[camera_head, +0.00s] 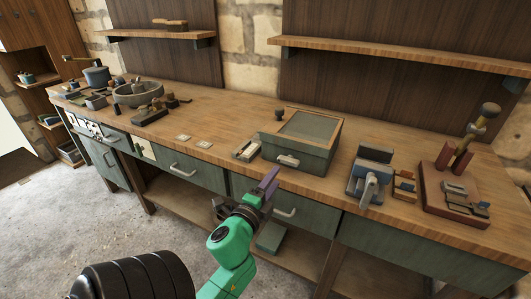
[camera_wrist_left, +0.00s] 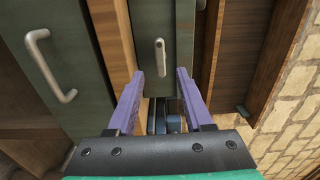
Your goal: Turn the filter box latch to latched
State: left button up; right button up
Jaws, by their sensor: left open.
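The filter box (camera_head: 297,158) is a green box with a wooden-framed lid on the bench, near the front edge. Its latch (camera_head: 287,160) is a small pale lever on the front face. In the left wrist view the latch (camera_wrist_left: 160,55) shows as a grey bar with a dark round spot near one end, on the green front (camera_wrist_left: 150,20). My left gripper (camera_head: 270,180) has purple fingers and is open just in front of the box. In the wrist view the left gripper's fingertips (camera_wrist_left: 159,73) lie to either side of the latch's line, with nothing between them. Contact cannot be told. My right gripper is out of view.
A blue-grey vise-like device (camera_head: 370,178) and a red-based fixture (camera_head: 455,190) stand to the right on the bench (camera_head: 225,110). A small tray (camera_head: 246,150) lies left of the box. Drawer handles (camera_head: 284,212) stick out below.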

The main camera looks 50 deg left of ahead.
pick_arm(q)
jog(key=b+v, duration=0.1)
jog(key=v, duration=0.4)
jog(key=shift+s+d, duration=0.1)
jog(key=shift+s, duration=0.1)
dwell(0.3)
jog(key=w+d+f+n+g+h+p, duration=0.1)
jog(key=d+f+n+g+h, duration=0.1)
jog(key=f, duration=0.9)
jog(key=d+f+n+g+h+p, duration=0.1)
jog(key=d+f+n+g, duration=0.15)
jog(key=f, duration=0.95)
jog(key=s+d+f+n+g+h+p, duration=0.1)
jog(key=s+d+f+g, duration=0.15)
jog(key=f, duration=0.45)
jog(key=s+d+f+n+g+h+p, duration=0.1)
jog(key=s+d+f+n, duration=0.15)
jog(key=f, duration=0.45)
jog(key=s+f+n+g+p, duration=0.1)
jog(key=s+f+g, duration=0.3)
jog(key=s+f, duration=0.3)
jog(key=s+a+f+n+g+p, duration=0.1)
jog(key=s+f+g, duration=0.3)
jog(key=s, duration=1)
notch_tip(320, 180, down, 4)
jog(key=shift+s+r+n+h, duration=0.3)
jog(key=shift+n+h, duration=0.1)
jog(key=shift+n, duration=0.4)
